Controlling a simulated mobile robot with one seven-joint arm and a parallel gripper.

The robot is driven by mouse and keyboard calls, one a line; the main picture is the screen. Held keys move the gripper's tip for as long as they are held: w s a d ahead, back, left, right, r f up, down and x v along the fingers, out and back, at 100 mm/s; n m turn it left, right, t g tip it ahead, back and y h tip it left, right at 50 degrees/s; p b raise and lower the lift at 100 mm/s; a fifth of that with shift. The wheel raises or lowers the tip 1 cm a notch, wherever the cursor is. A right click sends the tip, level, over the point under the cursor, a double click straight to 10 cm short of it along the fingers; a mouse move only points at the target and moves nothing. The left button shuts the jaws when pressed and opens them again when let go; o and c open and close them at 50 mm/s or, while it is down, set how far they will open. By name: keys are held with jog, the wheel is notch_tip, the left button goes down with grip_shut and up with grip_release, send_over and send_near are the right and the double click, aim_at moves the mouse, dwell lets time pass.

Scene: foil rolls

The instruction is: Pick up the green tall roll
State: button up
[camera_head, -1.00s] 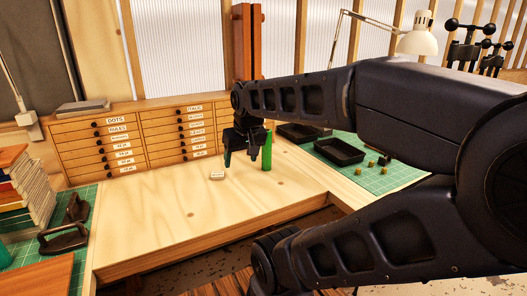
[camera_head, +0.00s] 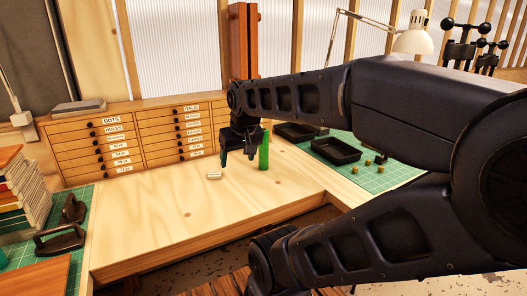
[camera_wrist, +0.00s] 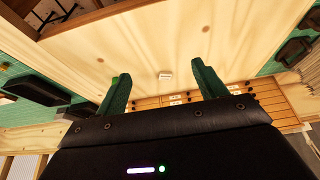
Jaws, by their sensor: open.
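The green tall roll (camera_head: 264,150) stands upright on the light wooden table (camera_head: 150,215), toward its back right. My gripper (camera_head: 238,157) is open and empty, pointing down just left of the roll in the head view. In the wrist view my gripper (camera_wrist: 160,86) shows two green-textured fingers spread wide. A sliver of brighter green, likely the roll (camera_wrist: 115,79), shows beside the left finger, which hides most of it. The roll is not between the fingers. I cannot tell whether finger and roll touch.
A small white block (camera_head: 214,175) lies on the table left of my gripper. A drawer cabinet (camera_head: 75,155) stands behind. Black trays (camera_head: 336,151) and small brass-coloured cubes (camera_head: 368,162) sit on a green mat at right. Books (camera_head: 22,200) are stacked at left. The table's front is clear.

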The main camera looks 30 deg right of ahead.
jog(key=shift+w, duration=0.1)
jog(key=m+g+h, duration=0.1)
jog(key=m+h, duration=0.2)
jog(key=m, duration=0.5)
send_over(264, 150)
jog(key=a, duration=0.1)
jog(key=f, duration=0.2)
jog(key=x, duration=1)
jog(key=shift+f, duration=0.45)
grip_shut()
